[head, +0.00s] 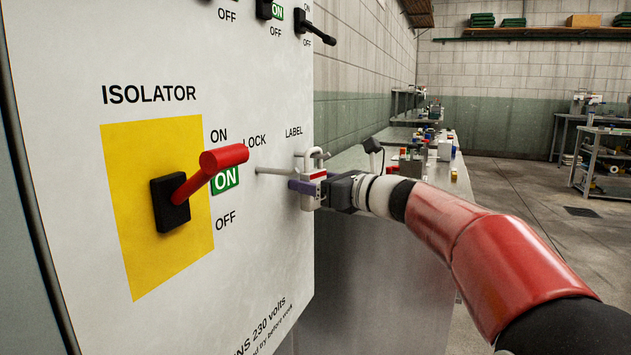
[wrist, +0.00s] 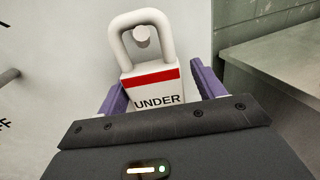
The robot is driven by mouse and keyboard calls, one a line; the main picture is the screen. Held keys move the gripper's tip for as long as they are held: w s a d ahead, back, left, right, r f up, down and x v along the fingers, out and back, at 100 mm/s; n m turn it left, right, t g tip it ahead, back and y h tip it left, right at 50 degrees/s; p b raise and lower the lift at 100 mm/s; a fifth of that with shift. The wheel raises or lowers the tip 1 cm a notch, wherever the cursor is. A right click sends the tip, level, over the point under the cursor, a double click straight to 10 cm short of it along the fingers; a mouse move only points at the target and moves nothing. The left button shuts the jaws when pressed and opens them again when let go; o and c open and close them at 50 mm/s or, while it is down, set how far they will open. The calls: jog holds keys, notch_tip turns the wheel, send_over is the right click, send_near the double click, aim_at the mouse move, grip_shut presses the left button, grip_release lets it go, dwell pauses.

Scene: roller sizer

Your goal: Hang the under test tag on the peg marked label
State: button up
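The under test tag (wrist: 152,88) is white with a red band, the word UNDER and a thick white loop. In the wrist view the round end of the label peg (wrist: 142,37) shows inside the loop, just under its top. The tag (head: 309,192) also shows in the head view below the word LABEL, close to the panel. My gripper (wrist: 160,80) has its purple fingers on either side of the tag, with a gap visible on the right. It looks open around the tag. In the head view my gripper (head: 304,187) partly covers the tag.
The lock peg (head: 275,171) sticks out left of the tag. The red isolator handle (head: 215,166) projects from the panel (head: 90,200) farther left. A bench (head: 350,165) with several small items stands behind, right of the panel. Open floor lies at the right.

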jog(key=shift+s+a+f+g, duration=0.25)
jog(key=shift+a+g, duration=0.05)
jog(key=shift+a, duration=0.15)
jog(key=v, duration=0.8)
jog(key=s+d+f+n+g+h, duration=0.25)
jog(key=s+f+n+h, duration=0.45)
jog(key=s+f+n, duration=0.65)
jog(key=s+d+f+n+g+h, duration=0.1)
jog(key=s+d+f+n+h, duration=0.2)
jog(key=s+d+f+n, duration=0.2)
jog(key=s+d+f+n+g+h, duration=0.1)
jog(key=s+d+f+n+h, duration=0.3)
jog(key=s+f, duration=0.4)
jog(key=s+d+n, duration=0.1)
jog(key=s+n, duration=0.1)
jog(key=s, duration=0.2)
jog(key=shift+n+h+b, duration=0.3)
jog(key=shift+n+b, duration=0.05)
jog(key=shift+b, duration=0.05)
jog(key=shift+s, duration=0.15)
